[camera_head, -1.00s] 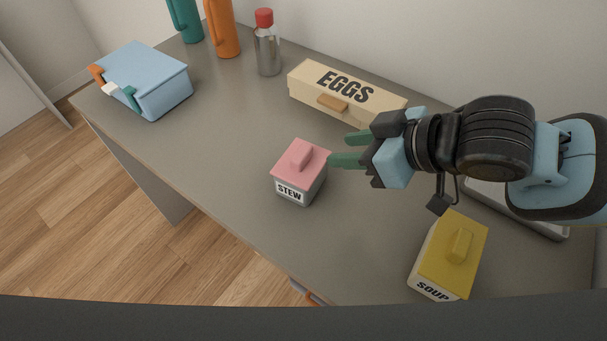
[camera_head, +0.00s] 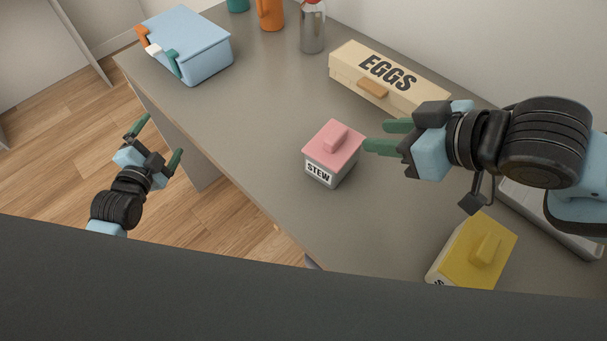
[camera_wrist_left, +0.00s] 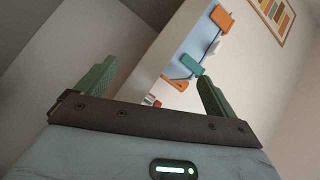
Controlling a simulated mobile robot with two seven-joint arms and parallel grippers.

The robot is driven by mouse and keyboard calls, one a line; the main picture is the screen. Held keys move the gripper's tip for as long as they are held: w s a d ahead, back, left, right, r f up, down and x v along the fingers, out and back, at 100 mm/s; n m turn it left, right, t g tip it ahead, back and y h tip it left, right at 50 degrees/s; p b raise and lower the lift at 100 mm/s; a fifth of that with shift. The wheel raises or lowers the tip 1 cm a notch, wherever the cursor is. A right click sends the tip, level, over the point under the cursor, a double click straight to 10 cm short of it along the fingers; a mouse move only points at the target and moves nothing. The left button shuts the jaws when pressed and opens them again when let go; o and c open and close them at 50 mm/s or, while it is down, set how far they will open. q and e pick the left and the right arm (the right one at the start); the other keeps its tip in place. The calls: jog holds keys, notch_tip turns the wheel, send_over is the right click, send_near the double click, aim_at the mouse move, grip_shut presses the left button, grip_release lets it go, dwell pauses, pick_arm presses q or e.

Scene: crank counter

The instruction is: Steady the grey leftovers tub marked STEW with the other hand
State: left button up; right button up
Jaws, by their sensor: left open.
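The grey STEW tub (camera_head: 345,174) stands upright on the counter in the head view, with a pink lid (camera_head: 335,144) and a raised handle on top. Its white label faces the front. My right gripper (camera_head: 375,137) is just right of the lid, its green fingers apart and pointing at it; I cannot tell whether they touch it. My left gripper (camera_head: 158,141) is open and empty, out over the floor beyond the counter's front edge, well left of the tub. Its open fingers also show in the left wrist view (camera_wrist_left: 153,88), where the tub is not seen.
A yellow-lidded tub (camera_head: 478,250) stands near right, an EGGS box (camera_head: 350,69) behind. A blue box with clips (camera_head: 200,45), an orange flask (camera_head: 270,12) and a clear bottle (camera_head: 312,35) stand farther back. The counter (camera_head: 255,110) is bare left of the STEW tub.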

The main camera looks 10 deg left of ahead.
pick_arm(q)
jog(key=w+a+r+m+t, duration=0.1)
jog(key=w+a+r, duration=0.2)
jog(key=r, duration=0.3)
notch_tip(320, 180, up, 9)
jog(key=m+h, duration=1.4)
jog(key=m, duration=1.5)
send_over(319, 168)
jog(key=s, duration=0.3)
jog(key=f+y, duration=0.1)
jog(key=f, duration=0.2)
jog(key=a+f+g+y, duration=0.1)
jog(key=f+y, duration=0.1)
jog(key=f, duration=0.1)
jog(key=f+y, duration=0.1)
jog(key=f, duration=0.2)
jog(key=shift+w+a+n+y, duration=0.15)
jog(key=shift+a+n+y, duration=0.15)
jog(key=shift+n, duration=0.1)
jog(key=shift+x, duration=3.95)
jog(key=shift+f, duration=0.15)
